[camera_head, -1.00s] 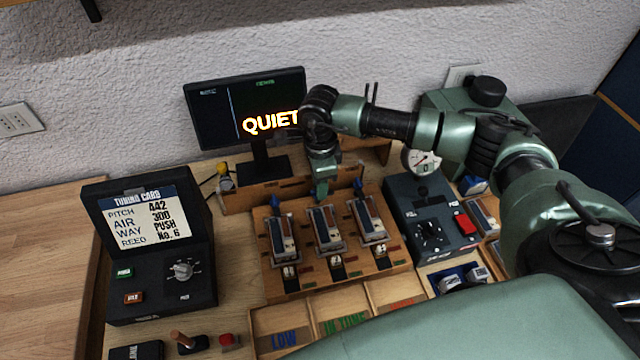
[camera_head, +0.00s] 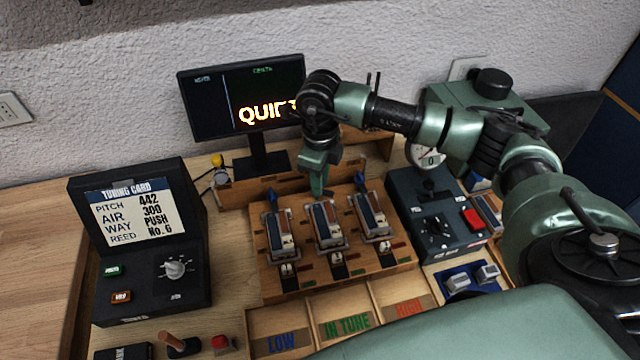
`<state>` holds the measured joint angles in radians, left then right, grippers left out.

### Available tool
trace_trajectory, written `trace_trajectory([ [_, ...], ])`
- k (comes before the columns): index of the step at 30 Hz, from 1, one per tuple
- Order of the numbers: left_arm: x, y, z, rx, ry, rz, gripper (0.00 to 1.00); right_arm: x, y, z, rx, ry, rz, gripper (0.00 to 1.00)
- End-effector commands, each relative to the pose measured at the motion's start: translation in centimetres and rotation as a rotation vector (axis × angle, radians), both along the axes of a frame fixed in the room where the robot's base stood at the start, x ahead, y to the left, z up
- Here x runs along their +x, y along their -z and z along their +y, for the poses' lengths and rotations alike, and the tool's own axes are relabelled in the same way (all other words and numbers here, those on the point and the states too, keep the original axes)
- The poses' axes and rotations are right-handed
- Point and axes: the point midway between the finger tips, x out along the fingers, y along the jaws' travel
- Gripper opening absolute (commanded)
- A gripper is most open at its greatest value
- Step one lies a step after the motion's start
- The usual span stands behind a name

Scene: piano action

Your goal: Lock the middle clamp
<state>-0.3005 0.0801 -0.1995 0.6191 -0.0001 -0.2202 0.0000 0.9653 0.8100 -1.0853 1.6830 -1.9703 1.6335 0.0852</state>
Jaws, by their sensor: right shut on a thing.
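A wooden block (camera_head: 262,290) holds three clamps side by side, each with a reed-like bar. The middle clamp (camera_head: 326,222) sits between the left clamp (camera_head: 278,234) and the right clamp (camera_head: 370,214). Blue levers show at the back of the left clamp (camera_head: 272,196) and the right clamp (camera_head: 360,179). My right gripper (camera_head: 318,190) points down at the back end of the middle clamp. It is shut on what seems to be that clamp's lever, which its fingers hide. My left gripper is not in view.
A monitor (camera_head: 215,110) reading "QUIET", partly covered by my arm, stands behind. A tuning card box (camera_head: 150,245) is at left. A dark control box (camera_head: 435,215) with a gauge and red button is at right. Labelled trays (camera_head: 340,325) lie in front.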

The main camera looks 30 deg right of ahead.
Motion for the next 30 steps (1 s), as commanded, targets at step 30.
trace_trajectory([
  [30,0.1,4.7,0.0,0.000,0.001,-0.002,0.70,-0.2,0.2,0.6,0.001,0.851,0.001,0.00],
])
